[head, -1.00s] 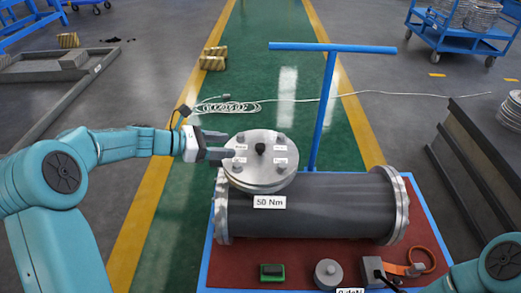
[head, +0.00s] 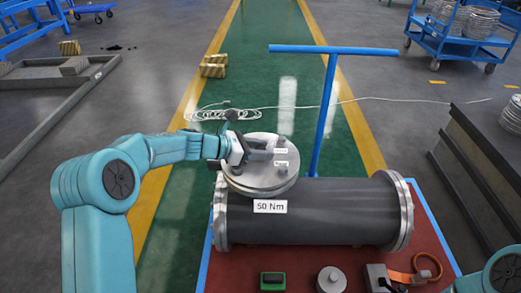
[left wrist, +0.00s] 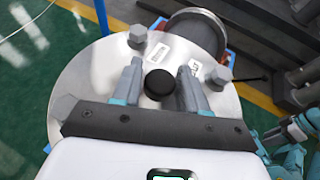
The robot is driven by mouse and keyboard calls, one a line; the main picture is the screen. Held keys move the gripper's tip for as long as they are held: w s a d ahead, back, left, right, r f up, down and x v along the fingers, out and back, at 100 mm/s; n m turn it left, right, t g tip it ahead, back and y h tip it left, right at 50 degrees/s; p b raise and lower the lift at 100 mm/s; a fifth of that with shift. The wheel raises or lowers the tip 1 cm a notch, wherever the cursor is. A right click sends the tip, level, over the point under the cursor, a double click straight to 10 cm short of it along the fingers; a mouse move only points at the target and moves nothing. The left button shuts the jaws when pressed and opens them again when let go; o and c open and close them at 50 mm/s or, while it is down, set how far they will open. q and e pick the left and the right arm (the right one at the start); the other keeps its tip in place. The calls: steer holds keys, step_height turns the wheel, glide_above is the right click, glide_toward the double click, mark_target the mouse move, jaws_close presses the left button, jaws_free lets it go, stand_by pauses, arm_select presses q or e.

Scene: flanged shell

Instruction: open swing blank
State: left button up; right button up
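The blank is a round metal disc (head: 245,182) on top of the dark grey shell (head: 310,210), at its left end. The disc also fills much of the left wrist view (left wrist: 95,75), with hex bolts (left wrist: 218,72) around its rim. My left gripper (head: 270,156) is over the disc. In the left wrist view, its two fingers (left wrist: 161,72) stand on either side of the black knob (left wrist: 160,86) at the disc's middle. I cannot tell whether they press on it. In the head view the arm hides the knob. My right gripper is not in view.
A blue T-shaped bar (head: 325,110) stands behind the shell. On the red base (head: 240,262) in front are a green block (head: 272,281), a grey round weight (head: 331,279) and an orange strap tool (head: 425,268). Dark beams (head: 480,160) lie at right. The green floor lane (head: 260,60) behind is mostly clear.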

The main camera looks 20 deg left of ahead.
arm_select(q)
jaws_close()
steer(key=shift+w, duration=0.15)
